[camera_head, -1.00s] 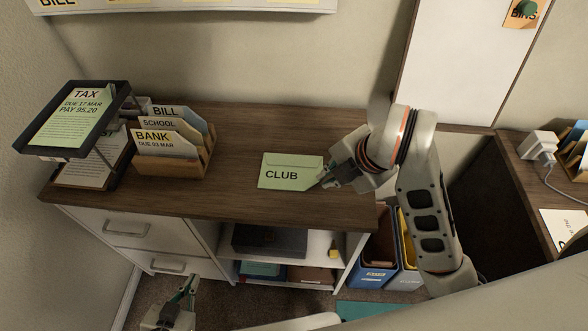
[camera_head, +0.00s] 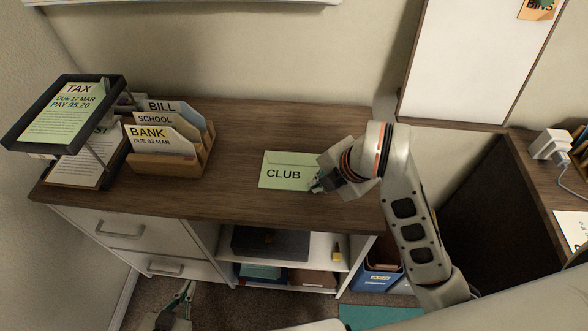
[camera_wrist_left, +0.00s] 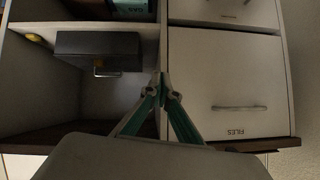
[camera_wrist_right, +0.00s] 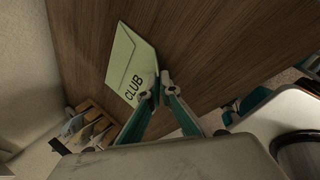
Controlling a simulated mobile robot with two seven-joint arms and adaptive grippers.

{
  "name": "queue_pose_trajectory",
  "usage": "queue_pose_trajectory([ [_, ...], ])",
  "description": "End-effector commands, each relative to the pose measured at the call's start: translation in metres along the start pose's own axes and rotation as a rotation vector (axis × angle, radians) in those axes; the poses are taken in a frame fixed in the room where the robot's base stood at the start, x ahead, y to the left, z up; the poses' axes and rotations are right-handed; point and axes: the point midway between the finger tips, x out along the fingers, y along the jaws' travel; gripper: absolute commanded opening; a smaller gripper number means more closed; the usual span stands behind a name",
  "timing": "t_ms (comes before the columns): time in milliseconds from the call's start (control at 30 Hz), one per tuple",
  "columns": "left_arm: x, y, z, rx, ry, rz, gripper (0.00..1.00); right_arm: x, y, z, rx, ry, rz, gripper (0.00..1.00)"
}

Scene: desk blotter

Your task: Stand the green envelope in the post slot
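The green envelope (camera_head: 280,184), marked CLUB, lies flat on the wooden cabinet top (camera_head: 235,195). It also shows in the right wrist view (camera_wrist_right: 124,68). My right gripper (camera_head: 316,186) is at the envelope's right edge, with its fingertips (camera_wrist_right: 160,86) close together there; whether they pinch the edge is unclear. A wooden post rack (camera_head: 170,167) stands to the left, with upright envelopes marked BILL, SCHOOL and BANK (camera_head: 160,141) in it. My left gripper (camera_head: 184,296) is low in front of the cabinet, its fingertips (camera_wrist_left: 164,88) together, apparently empty.
A dark letter tray (camera_head: 20,136) with a green TAX sheet (camera_head: 68,112) stands left of the rack. The top between rack and envelope is clear. A wall and whiteboard (camera_head: 465,60) rise behind. Cabinet drawers (camera_wrist_left: 228,88) face my left gripper.

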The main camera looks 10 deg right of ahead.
Motion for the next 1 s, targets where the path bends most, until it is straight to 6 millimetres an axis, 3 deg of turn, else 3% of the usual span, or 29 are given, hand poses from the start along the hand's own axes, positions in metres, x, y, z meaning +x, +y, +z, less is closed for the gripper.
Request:
queue_pose_trajectory([
  [367,-0.001,0.002,0.000,-0.002,0.000,0.003,0.00,-0.003,0.001,0.000,0.000,-0.001,0.001,0.00],
  [567,-0.004,0.000,-0.011,-0.006,0.014,0.002,0.00,-0.020,0.011,0.001,-0.002,-0.003,0.005,0.00],
  [767,-0.013,-0.001,-0.032,-0.020,0.032,0.006,0.00,-0.061,0.034,0.002,-0.002,-0.007,0.010,0.00],
  [1000,-0.033,0.006,-0.044,-0.050,0.016,0.028,0.00,-0.130,0.070,0.002,-0.004,-0.008,0.009,0.00],
])
